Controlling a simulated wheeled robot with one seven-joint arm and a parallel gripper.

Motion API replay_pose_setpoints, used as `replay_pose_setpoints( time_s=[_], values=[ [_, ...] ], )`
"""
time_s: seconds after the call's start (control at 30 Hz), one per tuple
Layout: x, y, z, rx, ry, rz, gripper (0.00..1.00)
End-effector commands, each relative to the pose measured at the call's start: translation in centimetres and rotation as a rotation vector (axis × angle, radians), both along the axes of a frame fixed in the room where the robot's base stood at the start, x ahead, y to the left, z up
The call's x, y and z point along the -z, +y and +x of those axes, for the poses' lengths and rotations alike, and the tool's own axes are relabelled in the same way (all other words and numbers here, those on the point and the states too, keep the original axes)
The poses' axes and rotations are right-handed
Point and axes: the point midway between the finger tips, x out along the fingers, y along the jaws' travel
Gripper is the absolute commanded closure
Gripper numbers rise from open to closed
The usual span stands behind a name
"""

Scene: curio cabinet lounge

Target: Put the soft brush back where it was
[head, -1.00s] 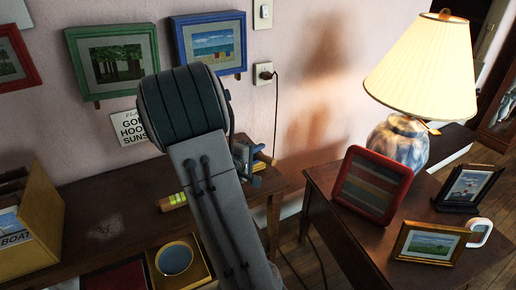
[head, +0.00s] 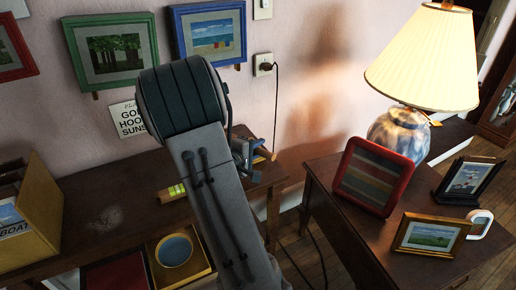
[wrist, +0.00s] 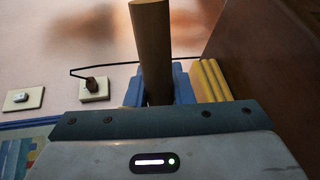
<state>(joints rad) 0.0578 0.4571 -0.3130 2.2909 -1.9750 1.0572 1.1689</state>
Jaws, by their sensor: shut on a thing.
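My gripper (head: 247,157) is mostly hidden behind my arm in the head view, above the right end of the long dark desk (head: 125,182). Its blue fingers (wrist: 184,88) are shut on a wooden handle, which I take to be the soft brush (wrist: 151,45). The bristles are not clear to see. A yellow ribbed thing (wrist: 211,80) shows beside the fingers in the wrist view; I cannot tell what it is.
A striped yellow-green block (head: 171,193) lies on the desk left of my arm. A wooden file box (head: 35,215) stands at far left. A wall outlet (head: 264,64) with a cord is behind. The right side table holds a lamp (head: 398,132), a red frame (head: 372,177) and smaller frames.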

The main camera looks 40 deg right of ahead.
Motion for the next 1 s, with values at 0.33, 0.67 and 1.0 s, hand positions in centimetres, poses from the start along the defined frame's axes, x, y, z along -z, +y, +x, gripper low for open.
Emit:
replay_pose_setpoints(
  time_s=[0.33,0.67,1.0],
  values=[
    [0.6,0.0,0.0,0.000,-0.001,-0.001,1.00],
    [0.7,0.0,0.0,0.000,0.000,0.000,0.54],
    [0.5,1.1,-0.1,-0.003,0.000,0.001,0.54]
  ],
)
